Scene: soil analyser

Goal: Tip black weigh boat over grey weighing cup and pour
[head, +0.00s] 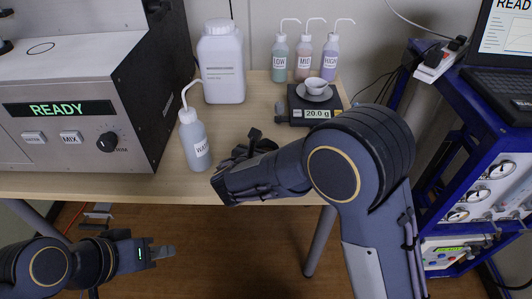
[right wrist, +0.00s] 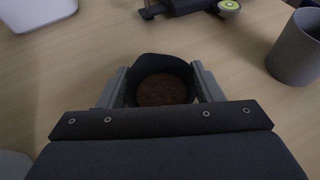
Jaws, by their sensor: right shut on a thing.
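The black weigh boat (right wrist: 160,67) holds brown soil (right wrist: 162,90) and sits level between the two fingers of my right gripper (right wrist: 162,88) in the right wrist view. In the head view my right gripper (head: 250,145) is over the front of the table, right of the wash bottle; the boat is hard to make out there. A grey cup (right wrist: 296,48) stands on the table to the right of the boat in the right wrist view, apart from it. My left gripper (head: 165,252) is empty, low in front of the table, seen edge-on.
A balance (head: 316,113) reading 20.0 g carries a pale cup on a dish (head: 316,88). A wash bottle (head: 195,143), a white jug (head: 222,65) and three labelled bottles (head: 303,60) stand on the table. The analyser (head: 85,110) reads READY.

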